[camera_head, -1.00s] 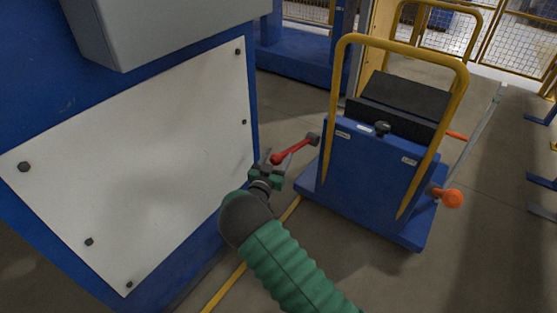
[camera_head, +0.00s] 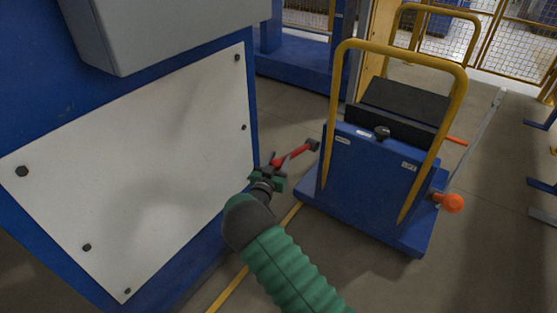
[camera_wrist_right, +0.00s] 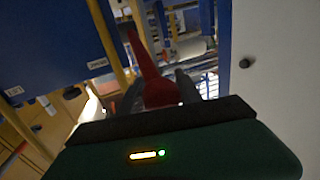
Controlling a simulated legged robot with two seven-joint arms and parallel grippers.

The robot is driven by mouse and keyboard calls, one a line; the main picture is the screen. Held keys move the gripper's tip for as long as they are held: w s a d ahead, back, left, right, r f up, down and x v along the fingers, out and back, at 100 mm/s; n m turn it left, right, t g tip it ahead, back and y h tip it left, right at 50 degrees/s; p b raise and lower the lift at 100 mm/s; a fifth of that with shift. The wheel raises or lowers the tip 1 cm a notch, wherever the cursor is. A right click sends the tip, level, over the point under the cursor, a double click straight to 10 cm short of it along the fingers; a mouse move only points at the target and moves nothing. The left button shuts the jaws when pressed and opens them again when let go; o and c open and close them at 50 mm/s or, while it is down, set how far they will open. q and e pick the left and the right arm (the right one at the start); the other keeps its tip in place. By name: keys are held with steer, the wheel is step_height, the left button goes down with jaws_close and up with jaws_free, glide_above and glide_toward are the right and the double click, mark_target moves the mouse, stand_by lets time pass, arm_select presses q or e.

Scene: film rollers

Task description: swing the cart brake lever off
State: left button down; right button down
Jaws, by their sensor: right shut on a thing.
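The blue cart (camera_head: 365,180) with a yellow push handle stands right of centre in the head view. A red lever (camera_head: 294,156) with a dark end piece lies at the cart's left side. I take it as the brake lever. My right gripper (camera_head: 277,165), on a green arm, is at the lever's near end. In the right wrist view the red lever (camera_wrist_right: 150,70) rises from between the dark fingers (camera_wrist_right: 160,92), which are shut on it. The exact contact is partly hidden by the gripper body. My left gripper is not in view.
A blue machine with a white bolted panel (camera_head: 140,165) stands close to the left of my right arm. An orange knob (camera_head: 451,203) sticks out at the cart's right. A yellow floor line (camera_head: 230,288) runs below. Open floor lies between machine and cart.

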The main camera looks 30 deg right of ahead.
steer(key=shift+w+a, duration=0.15)
steer(key=shift+a, duration=0.1)
